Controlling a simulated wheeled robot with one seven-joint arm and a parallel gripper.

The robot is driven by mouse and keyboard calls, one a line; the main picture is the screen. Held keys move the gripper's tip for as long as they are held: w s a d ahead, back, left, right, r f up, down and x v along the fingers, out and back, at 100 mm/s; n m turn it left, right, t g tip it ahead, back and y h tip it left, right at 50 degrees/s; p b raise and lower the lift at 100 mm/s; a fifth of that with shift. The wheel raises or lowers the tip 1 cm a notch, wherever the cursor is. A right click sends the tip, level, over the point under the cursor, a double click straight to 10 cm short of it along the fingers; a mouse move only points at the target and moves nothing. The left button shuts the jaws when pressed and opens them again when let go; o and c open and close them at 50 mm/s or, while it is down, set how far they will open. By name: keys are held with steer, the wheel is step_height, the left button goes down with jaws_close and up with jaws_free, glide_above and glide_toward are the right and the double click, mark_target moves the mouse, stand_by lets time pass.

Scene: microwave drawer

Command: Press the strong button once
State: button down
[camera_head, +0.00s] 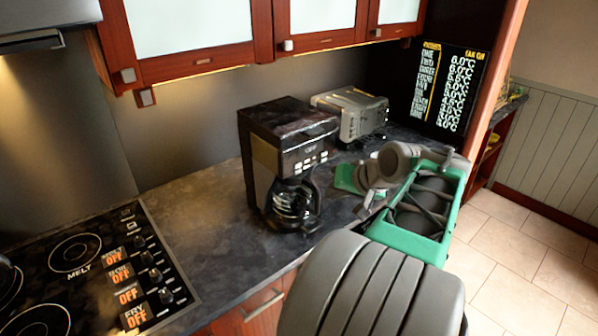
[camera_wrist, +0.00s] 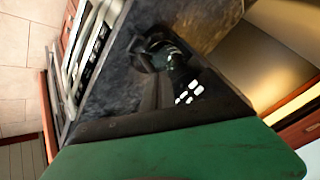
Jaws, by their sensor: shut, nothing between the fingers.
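The black coffee maker (camera_head: 283,160) stands on the dark counter, with a glass carafe (camera_head: 292,203) in its lower part. Small pale buttons (camera_head: 313,161) are on its upper front; their labels are too small to read. The buttons (camera_wrist: 188,93) also show in the wrist view, just beyond the green hand. My gripper (camera_head: 346,179) is to the right of the coffee maker in the head view, apart from the buttons. It is shut and empty. My arm hides part of the counter.
A grey toaster (camera_head: 350,113) stands behind my gripper against the back wall. The stove (camera_head: 85,262) with its knobs is at the left. Cabinets (camera_head: 185,30) hang above the counter. The counter (camera_head: 215,215) left of the coffee maker is clear.

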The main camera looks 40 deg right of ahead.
steer(key=w, duration=0.8)
steer(key=shift+w+a, duration=0.15)
steer(key=shift+w, duration=0.25)
steer(key=shift+w, duration=0.1)
stand_by(1.5)
steer(key=shift+w, duration=0.3)
steer(key=shift+w, duration=0.35)
stand_by(0.5)
steer(key=shift+s, duration=0.8)
steer(key=s, duration=0.5)
